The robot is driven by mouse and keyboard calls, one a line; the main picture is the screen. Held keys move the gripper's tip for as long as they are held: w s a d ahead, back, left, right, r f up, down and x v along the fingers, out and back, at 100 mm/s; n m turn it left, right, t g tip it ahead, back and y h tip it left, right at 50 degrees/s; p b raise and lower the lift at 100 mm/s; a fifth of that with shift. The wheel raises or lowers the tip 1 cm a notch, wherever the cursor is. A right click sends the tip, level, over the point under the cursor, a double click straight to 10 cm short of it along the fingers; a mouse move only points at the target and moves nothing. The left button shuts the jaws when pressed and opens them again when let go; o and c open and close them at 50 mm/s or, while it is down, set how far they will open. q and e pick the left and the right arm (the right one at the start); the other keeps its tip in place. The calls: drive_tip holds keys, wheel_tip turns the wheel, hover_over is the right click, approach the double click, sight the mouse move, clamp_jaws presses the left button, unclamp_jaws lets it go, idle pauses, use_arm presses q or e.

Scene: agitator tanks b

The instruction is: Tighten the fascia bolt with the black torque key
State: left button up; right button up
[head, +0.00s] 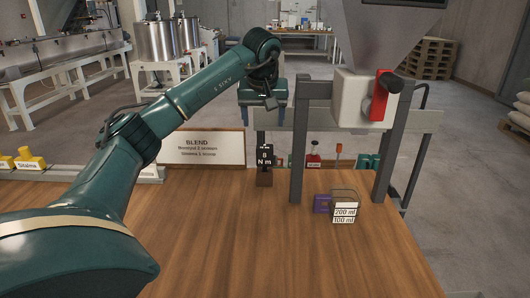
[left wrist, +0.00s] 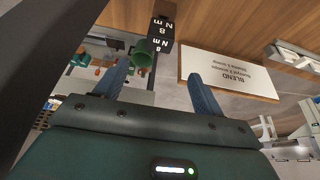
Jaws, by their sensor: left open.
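The black torque key (head: 265,157), marked "8 N m", stands upright in a dark holder (head: 264,179) near the table's far edge. My left gripper (head: 262,120) is open above it, its two blue fingers pointing down and spread. In the left wrist view the black "8 N m" block (left wrist: 161,30) lies beyond the open left fingers (left wrist: 160,85). A green cylinder (left wrist: 144,50) shows beside the block; I cannot tell whether it is part of the key. I cannot make out the fascia bolt. My right gripper is not in view.
A grey frame (head: 297,150) carries a white housing (head: 350,99) with a red lever (head: 380,95) right of the key. The "BLEND" sign (head: 202,148) is left. The front tabletop is clear.

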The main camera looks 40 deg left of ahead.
sight(265, 145)
use_arm(q)
drive_tip(key=x, duration=0.7)
drive_tip(key=shift+f, duration=0.35)
drive_tip(key=shift+d+b+x, duration=0.15)
drive_tip(key=shift+x, duration=1.15)
drive_tip(key=shift+d+b+x, duration=0.1)
drive_tip(key=shift+b+x, duration=0.05)
drive_tip(key=shift+x, duration=1.2)
drive_tip(key=shift+s+f, duration=0.1)
drive_tip(key=shift+s, duration=0.1)
drive_tip(key=shift+c, duration=0.2)
drive_tip(key=c, duration=1.1)
drive_tip(key=shift+r, duration=0.75)
wheel_tip(265, 145, up, 17)
drive_tip(key=shift+f+p, duration=0.2)
drive_tip(key=shift+p, duration=0.9)
